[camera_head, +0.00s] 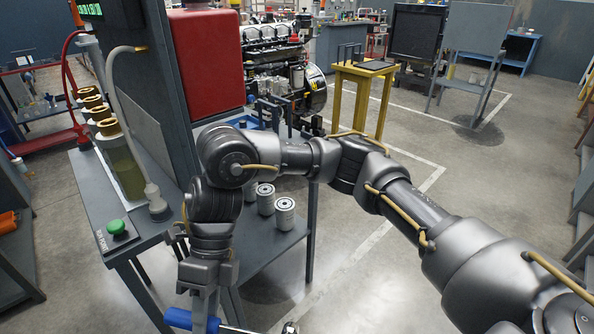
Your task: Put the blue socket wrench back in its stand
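The blue socket wrench has a blue handle (178,318) and a metal shaft with a socket end (290,328). It lies nearly level at the bottom edge of the head view. My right arm reaches in from the right and bends down to the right gripper (204,320), whose fingers are around the blue handle and appear shut on it. Part of the wrench is hidden by the fingers. I cannot make out the wrench's stand. My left gripper is not in view.
A grey workbench (95,205) on the left carries a green button box (118,232) and tall tubes. Several metal canisters (284,213) stand on a lower grey surface. Behind are a red cabinet (207,62), an engine (275,60) and a yellow table (365,70). Open floor lies at centre right.

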